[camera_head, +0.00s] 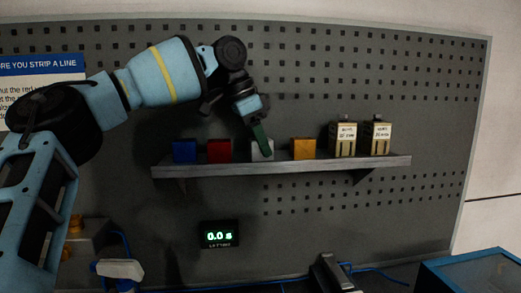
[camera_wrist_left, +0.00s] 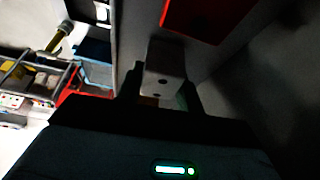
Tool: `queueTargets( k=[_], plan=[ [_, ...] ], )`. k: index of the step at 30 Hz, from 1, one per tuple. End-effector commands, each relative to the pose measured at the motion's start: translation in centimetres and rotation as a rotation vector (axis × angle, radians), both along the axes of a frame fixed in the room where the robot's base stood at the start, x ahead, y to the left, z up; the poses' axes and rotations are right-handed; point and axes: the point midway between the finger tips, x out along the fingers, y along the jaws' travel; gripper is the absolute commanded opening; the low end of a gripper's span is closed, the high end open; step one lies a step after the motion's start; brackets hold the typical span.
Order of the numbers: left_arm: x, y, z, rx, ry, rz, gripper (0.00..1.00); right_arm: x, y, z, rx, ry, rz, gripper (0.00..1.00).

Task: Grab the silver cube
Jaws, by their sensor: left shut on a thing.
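The silver cube (camera_head: 262,150) stands on the grey shelf (camera_head: 290,166) between the red cube and the orange cube. My left gripper (camera_head: 261,138) reaches down onto it from above, its fingers partly covering it. In the left wrist view the silver cube (camera_wrist_left: 164,75) sits between the two dark fingertips of my left gripper (camera_wrist_left: 161,92), which is shut on it. In the head view I cannot tell whether the cube is clear of the shelf. My right gripper is not in view.
A blue cube (camera_head: 185,151) and a red cube (camera_head: 219,151) stand left of the silver cube. An orange cube (camera_head: 303,148) and two labelled tan blocks (camera_head: 343,140) stand to its right. A dark pegboard (camera_head: 420,90) is behind. A timer display (camera_head: 219,234) hangs below the shelf.

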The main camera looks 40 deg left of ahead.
Motion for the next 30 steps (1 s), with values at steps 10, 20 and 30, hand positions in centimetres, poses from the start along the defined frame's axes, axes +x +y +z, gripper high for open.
queueTargets(
  k=[10,20,30],
  plan=[
    [0.0,-0.1,0.2,0.000,-0.002,-0.001,0.07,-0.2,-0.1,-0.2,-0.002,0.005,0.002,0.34],
    [-0.1,-0.4,2.9,-0.001,-0.001,0.001,0.07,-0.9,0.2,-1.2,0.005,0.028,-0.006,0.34],
    [-0.2,-0.3,6.4,-0.001,-0.002,0.000,0.07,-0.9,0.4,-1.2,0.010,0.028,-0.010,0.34]
  ],
)
